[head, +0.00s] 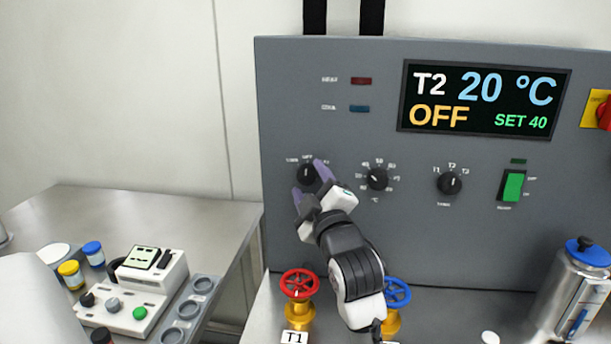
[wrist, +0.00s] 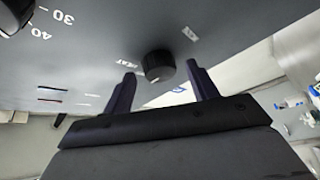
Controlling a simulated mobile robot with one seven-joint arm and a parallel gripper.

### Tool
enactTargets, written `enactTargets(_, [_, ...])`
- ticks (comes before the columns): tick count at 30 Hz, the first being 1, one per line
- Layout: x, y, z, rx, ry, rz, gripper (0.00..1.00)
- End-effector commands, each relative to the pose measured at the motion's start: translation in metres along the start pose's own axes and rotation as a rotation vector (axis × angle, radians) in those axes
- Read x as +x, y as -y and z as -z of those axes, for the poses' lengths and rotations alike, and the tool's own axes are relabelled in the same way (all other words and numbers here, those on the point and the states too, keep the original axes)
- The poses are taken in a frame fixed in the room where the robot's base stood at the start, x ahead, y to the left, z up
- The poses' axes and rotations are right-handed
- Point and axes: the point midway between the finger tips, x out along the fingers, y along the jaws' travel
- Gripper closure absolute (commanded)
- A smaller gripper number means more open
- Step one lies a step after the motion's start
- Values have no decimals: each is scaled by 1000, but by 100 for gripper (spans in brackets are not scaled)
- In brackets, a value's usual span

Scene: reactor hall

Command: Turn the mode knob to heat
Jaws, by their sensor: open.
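The mode knob (head: 306,174) is a black round knob at the left of the grey panel (head: 420,225). Its pointer stands about upright, toward the OFF label, and the display (head: 484,98) reads T2, 20 °C, OFF, SET 40. My gripper (head: 309,180) is open at the knob, with one finger on its lower left and the other on its upper right. In the wrist view the knob (wrist: 158,66) lies between the two spread fingertips, with gaps on both sides. The HEAT label (wrist: 127,64) shows beside it.
To the right are the temperature knob (head: 377,179), the tank knob (head: 449,183) and a green switch (head: 513,186). Below stand a red valve wheel (head: 299,283) and a blue one (head: 397,292), close to my arm. A metal canister (head: 575,290) stands at the right.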

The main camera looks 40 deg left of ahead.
Motion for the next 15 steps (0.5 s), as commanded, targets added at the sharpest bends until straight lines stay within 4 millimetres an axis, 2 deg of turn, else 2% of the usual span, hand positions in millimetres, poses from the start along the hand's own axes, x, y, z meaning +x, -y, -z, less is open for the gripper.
enactTargets(12, [-1, -1, 0, 0, 1, 0, 42])
enactTargets(15, [-1, -1, 0, 0, 1, 0, 55])
